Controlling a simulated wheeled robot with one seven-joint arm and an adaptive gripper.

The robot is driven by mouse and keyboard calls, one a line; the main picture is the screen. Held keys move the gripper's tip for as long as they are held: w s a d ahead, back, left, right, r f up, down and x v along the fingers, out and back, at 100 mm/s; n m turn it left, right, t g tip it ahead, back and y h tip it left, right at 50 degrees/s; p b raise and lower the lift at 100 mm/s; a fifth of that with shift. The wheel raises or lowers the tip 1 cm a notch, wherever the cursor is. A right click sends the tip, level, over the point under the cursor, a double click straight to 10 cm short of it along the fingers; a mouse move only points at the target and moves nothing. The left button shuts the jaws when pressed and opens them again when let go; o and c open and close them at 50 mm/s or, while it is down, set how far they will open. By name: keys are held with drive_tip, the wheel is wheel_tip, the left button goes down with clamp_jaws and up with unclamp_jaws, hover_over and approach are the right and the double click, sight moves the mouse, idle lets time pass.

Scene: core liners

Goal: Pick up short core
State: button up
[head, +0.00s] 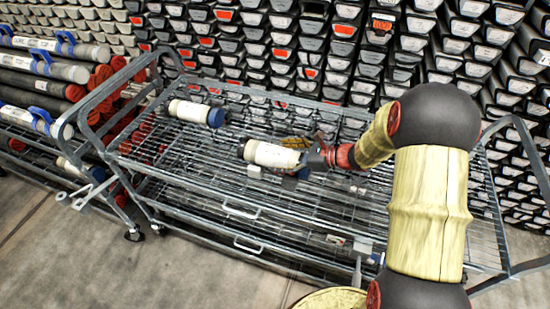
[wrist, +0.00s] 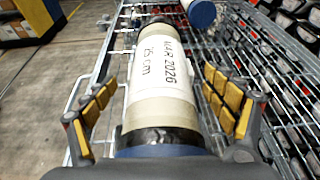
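A short core (head: 272,155) with a pale wrapped body and a dark end lies on the cart's wire shelf, at my gripper (head: 308,152). In the wrist view the core (wrist: 160,85) shows a label reading "MAR 2026" and "25 cm", with a blue band at its near end. My gripper (wrist: 161,92) is open, with yellow-padded fingers on both sides of the core. Narrow gaps appear between the pads and the core. A second core (head: 190,112) with a blue cap lies farther left on the shelf; its capped end (wrist: 201,12) shows at the top of the wrist view.
The grey wire cart (head: 215,165) has raised end handles and a lower shelf. A rack of long cores (head: 45,70) stands at the left. Stacked trays (head: 300,50) fill the back. Bare concrete floor (head: 120,275) lies in front.

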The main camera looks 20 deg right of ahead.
drive_tip(key=shift+c, duration=1.2)
drive_tip(key=c, duration=1.7)
drive_tip(key=shift+w+r, duration=0.1)
drive_tip(key=shift+r, duration=0.1)
drive_tip(key=shift+c, duration=0.7)
